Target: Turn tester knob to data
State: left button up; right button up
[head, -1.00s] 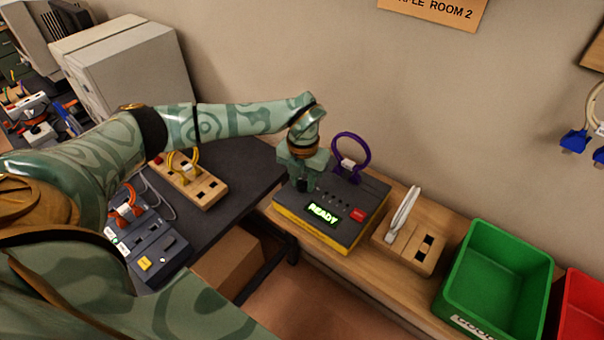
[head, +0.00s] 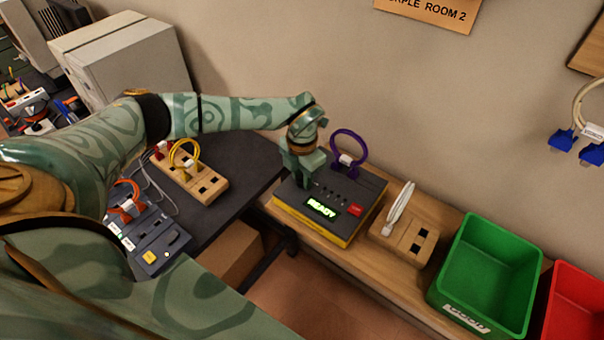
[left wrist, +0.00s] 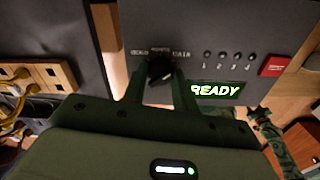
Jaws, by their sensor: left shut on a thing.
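The tester (head: 333,204) is a dark grey box with a yellow base, a lit green READY display (head: 321,207) and a red button (head: 355,210). My left gripper (head: 304,180) reaches down onto its left part. In the left wrist view the left gripper (left wrist: 159,80) is shut on the black tester knob (left wrist: 160,70), with a finger on each side. Small labels (left wrist: 161,50) arc above the knob; I cannot read which one it points to. The knob is hidden behind the gripper in the head view.
A purple cable loop (head: 348,147) stands behind the tester. A wooden block with a white cable (head: 404,238), a green bin (head: 484,275) and a red bin (head: 578,305) stand to the right. A yellow-cabled socket block (head: 205,187) lies left on the dark table.

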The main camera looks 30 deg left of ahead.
aim_at(302, 177)
pick_arm(q)
jog(key=shift+r, duration=0.1)
jog(key=o, duration=1)
notch_tip(302, 177, up, 16)
jog(key=shift+r+p, duration=0.15)
jog(key=shift+p, duration=0.5)
jog(key=shift+d, duration=0.1)
